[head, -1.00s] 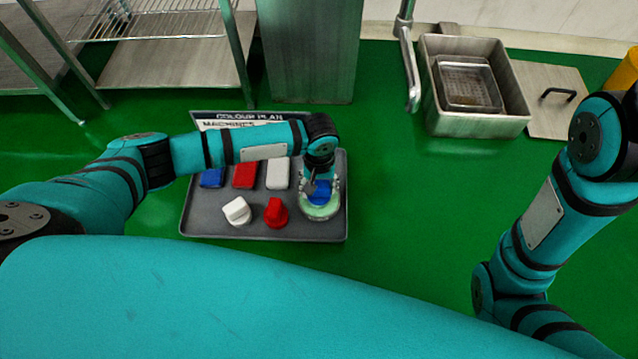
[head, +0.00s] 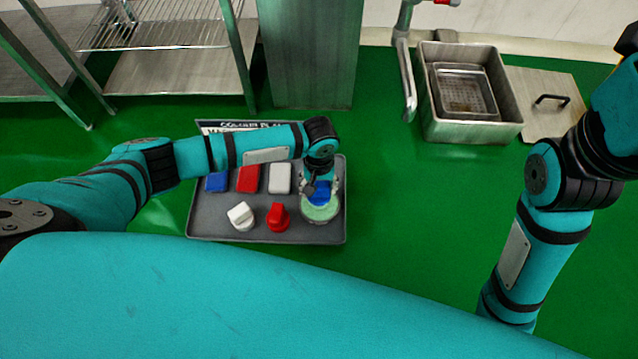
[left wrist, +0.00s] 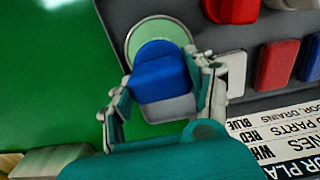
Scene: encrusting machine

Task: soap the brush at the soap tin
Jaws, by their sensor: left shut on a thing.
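My left gripper (head: 320,188) points down at the right end of the grey tray, shut on the blue brush (head: 321,198). The left wrist view shows the fingers of this gripper (left wrist: 160,82) on either side of the blue brush (left wrist: 160,75). The round soap tin (head: 320,213) with pale green soap lies directly under the brush; it also shows in the left wrist view (left wrist: 158,28). The brush overlaps part of the soap, and I cannot tell whether it touches. The right gripper is out of view; only my right arm shows.
The grey tray (head: 215,225) on the green floor also holds a white brush (head: 241,215), a red brush (head: 278,217) and a row of blue, red and white blocks. A colour plan sign stands behind. A metal basin (head: 440,127) stands at the back right.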

